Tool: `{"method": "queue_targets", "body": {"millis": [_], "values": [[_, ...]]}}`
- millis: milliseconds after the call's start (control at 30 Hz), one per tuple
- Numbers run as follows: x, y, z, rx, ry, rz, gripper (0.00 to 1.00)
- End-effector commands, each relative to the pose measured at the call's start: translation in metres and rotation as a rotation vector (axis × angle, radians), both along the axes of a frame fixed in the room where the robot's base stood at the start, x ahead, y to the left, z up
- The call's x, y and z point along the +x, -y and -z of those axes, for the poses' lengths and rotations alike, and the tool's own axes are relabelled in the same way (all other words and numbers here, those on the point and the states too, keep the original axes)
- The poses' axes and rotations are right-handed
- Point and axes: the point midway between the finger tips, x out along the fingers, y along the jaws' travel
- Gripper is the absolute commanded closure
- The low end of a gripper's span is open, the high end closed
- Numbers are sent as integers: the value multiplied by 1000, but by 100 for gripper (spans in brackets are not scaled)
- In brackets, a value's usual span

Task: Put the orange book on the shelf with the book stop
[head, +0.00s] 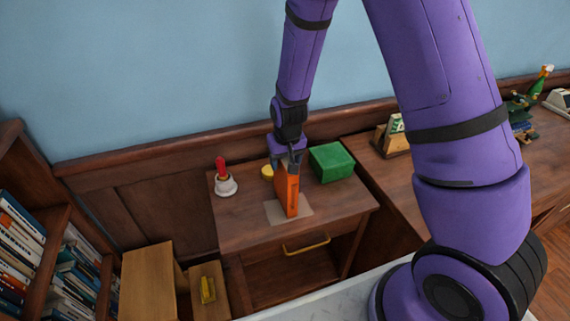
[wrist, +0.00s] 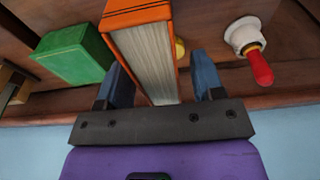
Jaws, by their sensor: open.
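The orange book (head: 291,190) stands upright on a pale mat (head: 272,212) on the small wooden cabinet. My gripper (head: 286,160) is directly above and around its top end. In the wrist view, the blue fingers of my gripper (wrist: 162,78) are open on either side of the orange book (wrist: 140,18), with a gap at the right finger. A bookcase with rows of books (head: 20,238) stands at the far left. I cannot make out a book stop on its shelves.
A green box (head: 331,162) stands close right of the book. A white bell-like thing with a red handle (head: 225,180) and a small yellow object (head: 267,171) are left. Wooden blocks (head: 148,285) stand below left. A desk (head: 390,175) is at right.

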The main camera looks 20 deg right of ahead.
Motion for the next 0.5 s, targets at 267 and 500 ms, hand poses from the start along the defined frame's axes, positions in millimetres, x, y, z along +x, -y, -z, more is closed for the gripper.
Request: {"method": "queue_targets", "body": {"millis": [267, 500], "values": [[-7, 0, -49, 1, 4, -1, 38], [-12, 0, -83, 1, 2, -1, 38]]}}
